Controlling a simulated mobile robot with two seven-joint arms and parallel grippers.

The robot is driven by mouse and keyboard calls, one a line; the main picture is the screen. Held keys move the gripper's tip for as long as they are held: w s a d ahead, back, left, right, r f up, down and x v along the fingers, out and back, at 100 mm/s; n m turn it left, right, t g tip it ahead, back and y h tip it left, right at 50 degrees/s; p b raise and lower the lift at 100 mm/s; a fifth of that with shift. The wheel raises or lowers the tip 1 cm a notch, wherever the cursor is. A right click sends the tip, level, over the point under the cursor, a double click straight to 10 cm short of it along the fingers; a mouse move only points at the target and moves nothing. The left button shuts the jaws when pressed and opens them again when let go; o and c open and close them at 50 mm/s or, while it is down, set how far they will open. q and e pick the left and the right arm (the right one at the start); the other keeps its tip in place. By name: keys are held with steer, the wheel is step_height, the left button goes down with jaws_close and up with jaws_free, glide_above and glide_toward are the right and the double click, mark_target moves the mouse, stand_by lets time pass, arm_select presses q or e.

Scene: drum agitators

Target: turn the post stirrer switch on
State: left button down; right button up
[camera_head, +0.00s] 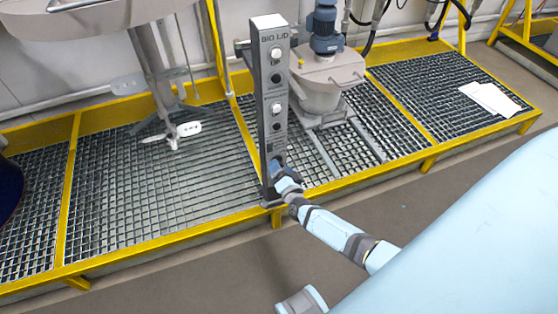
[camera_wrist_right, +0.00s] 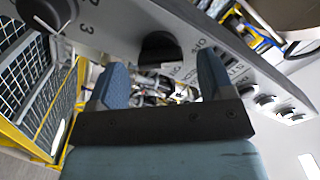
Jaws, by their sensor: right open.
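The grey control post (camera_head: 273,110), marked BIO LID, stands upright at the grating's front edge. Round knobs and switches run down its face. My right gripper (camera_head: 279,168) is at the lower part of this face. In the right wrist view, my right gripper (camera_wrist_right: 163,80) is open, its two blue fingers apart. A black switch knob (camera_wrist_right: 159,47) on the panel shows between and beyond the fingertips, with lettering beside it. I cannot tell whether a finger touches it. The lower switch is hidden behind the gripper in the head view.
A larger black dial (camera_wrist_right: 48,8) with numbers is close left of the fingers; several knobs (camera_wrist_right: 265,100) line the panel to the right. A hanging stirrer (camera_head: 172,130) is left of the post, a blue-motored drum (camera_head: 330,75) right. Yellow-framed grating (camera_head: 110,190) surrounds the post's base.

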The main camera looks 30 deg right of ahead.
steer(key=shift+x, duration=1.1)
arm_select(q)
steer(key=shift+r, duration=0.2)
arm_select(e)
steer(key=c, duration=0.9)
arm_select(q)
steer(key=shift+f, duration=0.1)
